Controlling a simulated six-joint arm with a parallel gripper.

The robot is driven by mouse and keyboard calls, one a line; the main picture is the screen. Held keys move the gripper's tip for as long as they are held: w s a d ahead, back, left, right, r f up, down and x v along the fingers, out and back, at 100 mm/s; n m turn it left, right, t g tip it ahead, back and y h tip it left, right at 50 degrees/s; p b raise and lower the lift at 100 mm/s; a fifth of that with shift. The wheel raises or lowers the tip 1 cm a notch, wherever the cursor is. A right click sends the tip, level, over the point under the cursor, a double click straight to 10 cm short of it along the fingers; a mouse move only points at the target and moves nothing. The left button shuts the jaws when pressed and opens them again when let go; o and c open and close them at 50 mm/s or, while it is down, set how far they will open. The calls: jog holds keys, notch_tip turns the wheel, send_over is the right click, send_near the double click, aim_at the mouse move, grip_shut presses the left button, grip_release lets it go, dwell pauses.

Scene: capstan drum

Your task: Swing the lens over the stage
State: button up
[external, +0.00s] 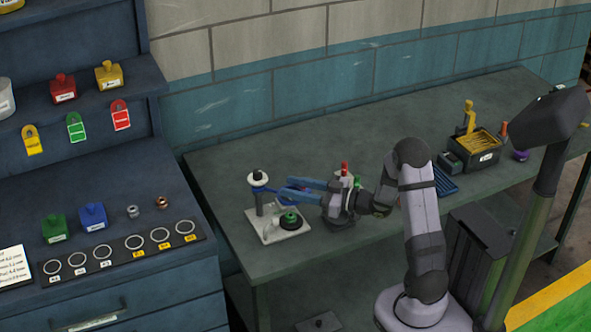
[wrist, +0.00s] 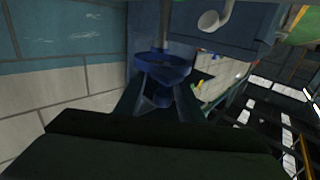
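A blue lens arm (external: 262,188) reaches from the post toward my gripper. A black round stage with a green piece (external: 289,219) sits at the right of the stand. My gripper (external: 284,188) points left above the stand, its blue fingers at the lens arm. In the wrist view the blue ring-shaped lens (wrist: 165,66) shows at the far end of my fingers (wrist: 163,88). The fingers are apart, with blue between them; whether they press on it is unclear.
A red-topped piece (external: 345,168) and a green piece (external: 357,183) show close behind my gripper. A black bin (external: 480,152) stands farther right on the bench. A blue cabinet (external: 110,270) with bottles and rings is at the left. The back middle of the bench is clear.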

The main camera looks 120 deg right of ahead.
jog(key=shift+r, duration=0.1)
notch_tip(320, 180, up, 10)
dwell(0.6)
jog(key=shift+w, duration=0.1)
